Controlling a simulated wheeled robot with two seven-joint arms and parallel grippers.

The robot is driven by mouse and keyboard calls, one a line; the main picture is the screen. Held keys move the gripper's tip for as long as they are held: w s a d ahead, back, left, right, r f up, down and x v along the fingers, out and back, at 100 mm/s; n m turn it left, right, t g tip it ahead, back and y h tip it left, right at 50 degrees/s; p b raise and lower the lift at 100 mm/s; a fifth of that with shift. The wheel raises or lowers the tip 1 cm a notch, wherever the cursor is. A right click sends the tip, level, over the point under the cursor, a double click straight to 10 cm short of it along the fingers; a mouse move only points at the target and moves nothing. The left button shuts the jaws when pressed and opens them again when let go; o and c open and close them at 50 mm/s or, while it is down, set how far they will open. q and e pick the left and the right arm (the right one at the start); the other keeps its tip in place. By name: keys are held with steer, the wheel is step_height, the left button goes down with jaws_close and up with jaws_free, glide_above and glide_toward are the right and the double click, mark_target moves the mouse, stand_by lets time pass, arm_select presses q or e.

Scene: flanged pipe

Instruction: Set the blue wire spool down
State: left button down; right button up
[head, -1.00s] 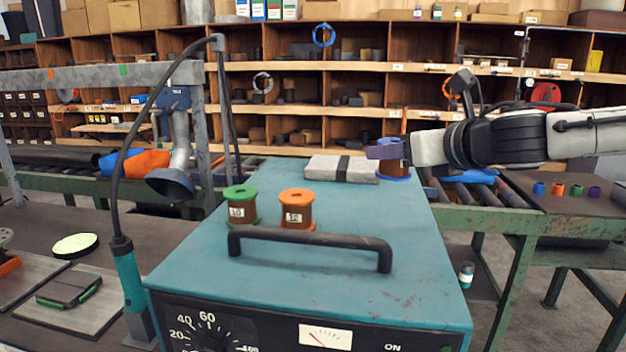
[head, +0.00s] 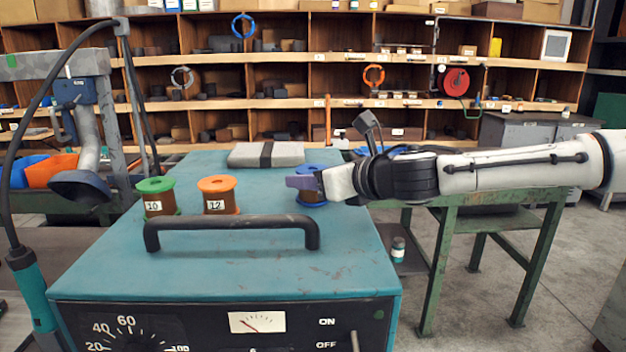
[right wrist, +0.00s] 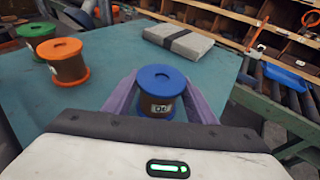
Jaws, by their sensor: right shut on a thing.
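The blue wire spool (head: 312,171) has blue flanges and a brown winding with a white label. It is upright over the right part of the teal machine top (head: 270,265). My right gripper (head: 306,183) comes in from the right and is shut on it. In the right wrist view the purple fingers of the gripper (right wrist: 162,106) lie on both sides of the spool (right wrist: 160,78). I cannot tell whether its base touches the top. My left gripper is not in view.
A green spool (head: 156,185) and an orange spool (head: 217,183) stand to the left on the top. A black handle (head: 232,222) runs in front. A grey package with a dark band (head: 245,155) lies behind. The top's front right area is clear.

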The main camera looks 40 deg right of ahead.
steer(key=shift+r, duration=0.2)
steer(key=shift+f, duration=0.2)
steer(key=o, duration=1.7)
steer(key=shift+f, duration=0.1)
